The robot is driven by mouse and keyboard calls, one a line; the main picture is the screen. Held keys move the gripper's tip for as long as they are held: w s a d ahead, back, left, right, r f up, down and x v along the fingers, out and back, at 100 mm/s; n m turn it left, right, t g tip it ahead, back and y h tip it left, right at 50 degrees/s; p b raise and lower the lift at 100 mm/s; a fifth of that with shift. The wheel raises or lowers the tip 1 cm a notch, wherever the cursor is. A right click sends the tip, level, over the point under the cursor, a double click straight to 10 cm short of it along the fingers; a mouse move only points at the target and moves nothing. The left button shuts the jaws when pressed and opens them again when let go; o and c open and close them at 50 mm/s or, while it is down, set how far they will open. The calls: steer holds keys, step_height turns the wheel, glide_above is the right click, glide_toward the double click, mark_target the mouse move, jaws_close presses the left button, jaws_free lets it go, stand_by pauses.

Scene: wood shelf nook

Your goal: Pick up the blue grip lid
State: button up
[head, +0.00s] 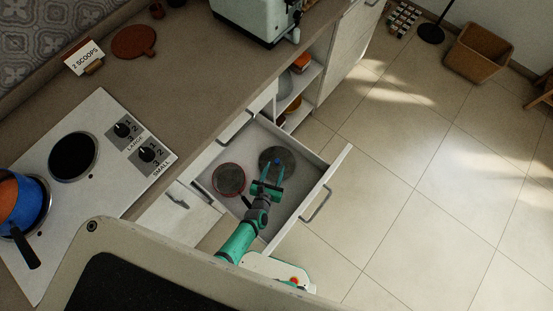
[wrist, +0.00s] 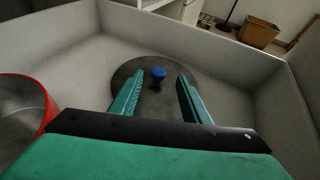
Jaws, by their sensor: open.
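The blue grip lid is a dark round lid (head: 268,155) with a small blue knob, lying in the open drawer (head: 313,190). In the wrist view its blue knob (wrist: 158,73) stands up from the dark disc (wrist: 130,74). My gripper (head: 267,175) is open and reaches down into the drawer. In the wrist view its two teal fingers (wrist: 155,92) point at the lid, with the knob between and beyond their tips. Nothing is held. The near part of the disc is partly hidden by the fingers.
A red-rimmed round lid (head: 229,180) lies left of it in the drawer, and its red rim (wrist: 52,105) is close to my gripper's left side. Drawer walls surround both. A stove (head: 98,170) with a blue pot (head: 22,203) stands on the counter at left.

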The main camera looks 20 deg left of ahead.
mark_target(277, 161)
steer(key=x, duration=0.3)
steer(key=shift+w+r, duration=0.2)
steer(key=shift+x, duration=0.95)
steer(key=shift+a, duration=0.1)
jaws_close()
